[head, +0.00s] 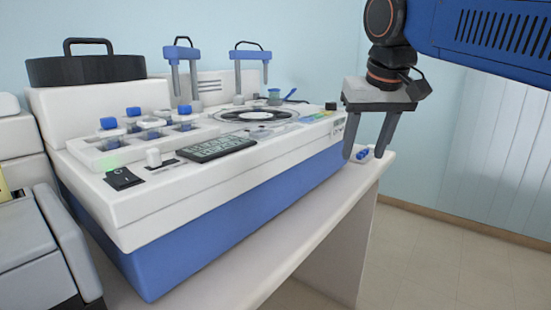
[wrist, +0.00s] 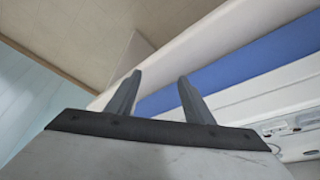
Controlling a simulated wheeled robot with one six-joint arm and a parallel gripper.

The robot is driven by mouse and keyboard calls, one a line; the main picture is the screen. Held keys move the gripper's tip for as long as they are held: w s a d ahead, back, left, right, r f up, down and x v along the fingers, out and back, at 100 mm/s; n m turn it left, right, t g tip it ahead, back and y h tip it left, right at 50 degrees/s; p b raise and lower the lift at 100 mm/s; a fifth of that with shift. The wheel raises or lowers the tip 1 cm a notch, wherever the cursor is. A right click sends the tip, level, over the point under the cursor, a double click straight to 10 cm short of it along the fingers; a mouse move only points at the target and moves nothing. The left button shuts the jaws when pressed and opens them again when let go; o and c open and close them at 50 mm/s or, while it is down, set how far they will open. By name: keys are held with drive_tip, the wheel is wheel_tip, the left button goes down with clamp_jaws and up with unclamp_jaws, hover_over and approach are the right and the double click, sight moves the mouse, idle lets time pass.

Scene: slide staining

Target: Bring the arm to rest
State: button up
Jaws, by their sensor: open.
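My gripper (head: 364,155) hangs at the right of the head view, below the blue arm link. Its two grey fingers point down and stand apart, with nothing between them. It appears near the right end of the white and blue staining machine (head: 220,215). In the wrist view my gripper's fingers (wrist: 160,92) are apart and empty, with the machine's blue side (wrist: 245,70) and the pale bench edge behind them.
The machine carries blue-capped knobs (head: 109,123), a dark display (head: 216,148) and a round dark-ringed plate (head: 264,115). Small blue items (head: 364,154) lie on the bench (head: 290,250) near the fingers. The floor (head: 450,250) at right is clear.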

drive_tip(key=s+d+f, duration=0.3)
drive_tip(key=s+f, duration=0.3)
drive_tip(key=f, duration=0.4)
drive_tip(key=s+d+f, duration=0.4)
drive_tip(key=s+f, duration=0.1)
drive_tip(key=f, duration=0.5)
drive_tip(key=s+d+f, duration=0.3)
drive_tip(key=s+f, duration=0.3)
drive_tip(key=f, duration=0.4)
drive_tip(key=shift+s+d+m, duration=0.2)
drive_tip(key=shift+s+m, duration=0.1)
drive_tip(key=shift+s, duration=0.05)
drive_tip(key=shift+f, duration=0.1)
